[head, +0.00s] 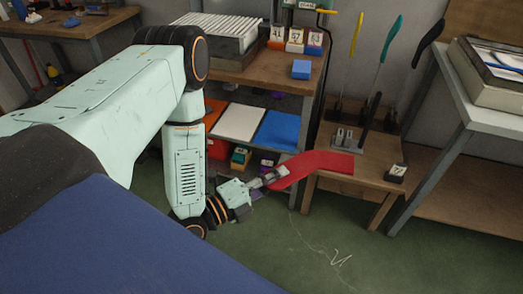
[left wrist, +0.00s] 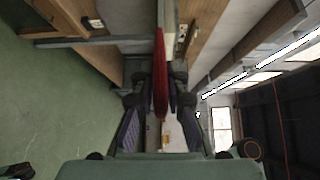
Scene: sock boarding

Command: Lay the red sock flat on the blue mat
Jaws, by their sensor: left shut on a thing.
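The red sock (head: 318,163) is a flat, stiff-looking bent shape in the head view. My left gripper (head: 272,178) is shut on its left end. The sock's wide end reaches right, over or against the low wooden stand; I cannot tell whether it touches. In the left wrist view, the sock (left wrist: 160,75) shows edge-on between the fingers of my left gripper (left wrist: 159,95). The blue mat (head: 278,130) lies on the middle shelf, above and behind the gripper, with nothing on it. My right gripper is in neither view.
A white mat (head: 238,122) lies left of the blue one, with an orange mat (head: 212,110) partly hidden by my arm. Small boxes sit on the shelf below. Upright colored shapes on rods (head: 388,40) stand on the wooden stand (head: 372,170). Green floor is open in front.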

